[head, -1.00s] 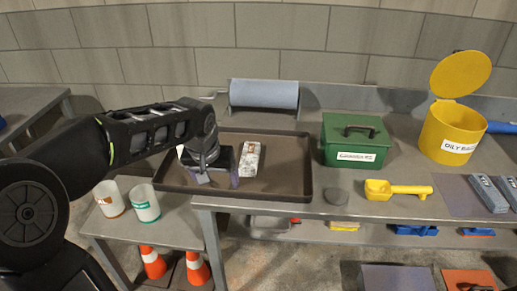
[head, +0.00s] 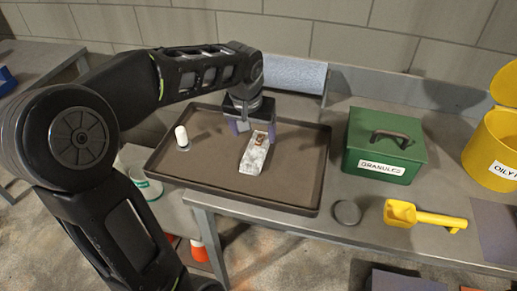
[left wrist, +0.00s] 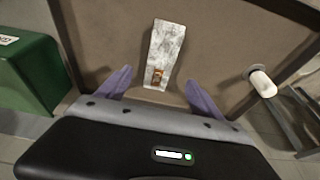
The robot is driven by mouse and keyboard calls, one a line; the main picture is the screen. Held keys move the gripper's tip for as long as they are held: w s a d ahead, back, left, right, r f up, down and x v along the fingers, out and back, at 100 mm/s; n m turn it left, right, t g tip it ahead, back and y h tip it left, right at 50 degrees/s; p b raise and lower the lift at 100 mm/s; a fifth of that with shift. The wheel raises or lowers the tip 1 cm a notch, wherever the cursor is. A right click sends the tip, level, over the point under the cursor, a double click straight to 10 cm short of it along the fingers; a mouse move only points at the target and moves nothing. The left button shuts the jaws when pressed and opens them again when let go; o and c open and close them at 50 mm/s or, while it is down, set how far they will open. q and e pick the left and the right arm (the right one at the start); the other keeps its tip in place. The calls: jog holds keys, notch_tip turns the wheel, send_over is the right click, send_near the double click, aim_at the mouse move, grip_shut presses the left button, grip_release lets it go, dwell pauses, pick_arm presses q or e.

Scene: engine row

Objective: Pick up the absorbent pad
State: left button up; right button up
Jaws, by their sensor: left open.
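A flat, mottled white-and-grey pad (head: 254,158) with a small brown patch at one end lies on the dark tray (head: 205,185). I take it for the absorbent pad. My left gripper (head: 252,128) is open above the pad's far end, pointing down. In the left wrist view the pad (left wrist: 166,42) lies ahead of the open purple fingers (left wrist: 158,80), with its brown-patched end near the gap between their tips. No finger visibly touches it. I cannot tell the exact height of the fingertips. My right gripper is not in view.
A white cylinder (head: 182,137) stands at the tray's left. A blue roll (head: 295,73) lies behind the tray. A green granules box (head: 383,147), a dark disc (head: 347,212), a yellow scoop (head: 425,217) and a yellow bin (head: 492,145) are to the right.

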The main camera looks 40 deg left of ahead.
aim_at(256, 148)
pick_arm(q)
jog(key=shift+x, duration=1.3)
jog(key=shift+x, duration=2.7)
jog(key=shift+s, duration=0.15)
jog(key=c, duration=1.6)
jog(key=shift+o, duration=0.2)
jog(key=shift+r, duration=0.15)
notch_tip(256, 148, up, 10)
